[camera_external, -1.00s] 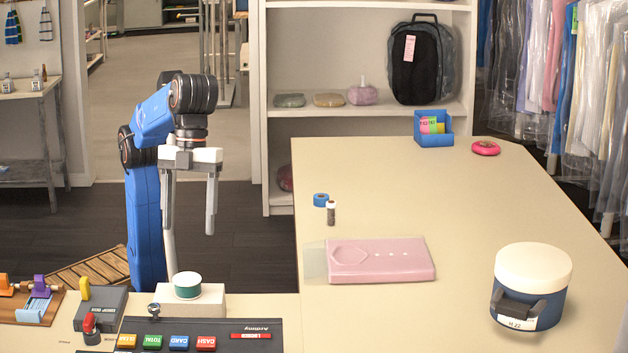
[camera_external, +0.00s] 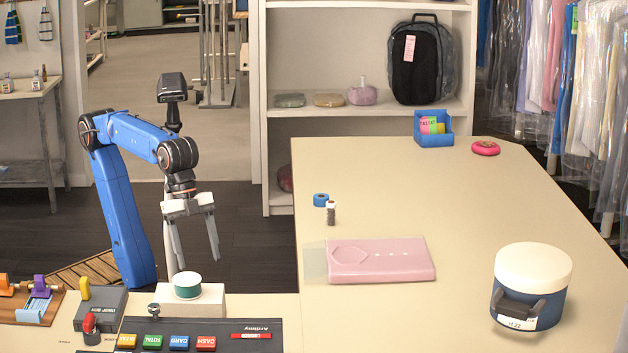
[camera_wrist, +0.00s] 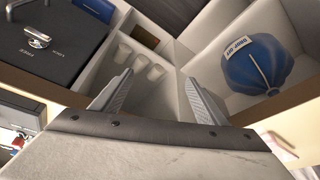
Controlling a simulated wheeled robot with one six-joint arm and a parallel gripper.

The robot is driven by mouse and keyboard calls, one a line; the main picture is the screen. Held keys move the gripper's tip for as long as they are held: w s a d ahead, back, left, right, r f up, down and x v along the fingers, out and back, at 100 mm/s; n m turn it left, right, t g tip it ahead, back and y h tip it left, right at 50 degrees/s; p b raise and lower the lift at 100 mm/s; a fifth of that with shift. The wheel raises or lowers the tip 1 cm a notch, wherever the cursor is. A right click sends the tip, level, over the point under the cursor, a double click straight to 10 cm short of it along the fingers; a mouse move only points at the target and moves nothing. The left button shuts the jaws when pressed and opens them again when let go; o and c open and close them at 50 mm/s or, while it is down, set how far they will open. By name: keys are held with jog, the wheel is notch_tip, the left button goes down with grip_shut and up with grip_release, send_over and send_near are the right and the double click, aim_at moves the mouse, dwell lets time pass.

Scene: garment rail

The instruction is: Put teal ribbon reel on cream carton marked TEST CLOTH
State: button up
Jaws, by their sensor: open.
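The teal ribbon reel (camera_external: 187,285), pale on top with a teal side, rests upright on a cream carton (camera_external: 207,305) at the near edge of the counter in the external view. I cannot read any marking on the carton. My gripper (camera_external: 199,264) is open and empty. Its fingers point down, slightly tilted, above and beyond the reel, apart from it. In the wrist view the two fingers (camera_wrist: 160,95) are spread with nothing between them, and neither reel nor carton can be made out there.
A black keyed till (camera_external: 200,335) and a grey box (camera_external: 101,308) stand near the carton. A pink packet (camera_external: 380,260), a blue roll (camera_external: 320,200) and a lidded tub (camera_external: 533,285) lie on the table. The wrist view shows a compartmented bin with a blue bundle (camera_wrist: 262,68).

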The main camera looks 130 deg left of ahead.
jog(key=s+a+f+n, duration=0.1)
jog(key=s+a+f, duration=0.1)
jog(key=s+f, duration=0.4)
jog(key=s+a+f+n+t+y, duration=0.1)
jog(key=s+f, duration=0.4)
jog(key=f, duration=0.6)
jog(key=shift+s+a+n, duration=0.35)
jog(key=shift+a+n, duration=0.35)
jog(key=shift+a, duration=0.1)
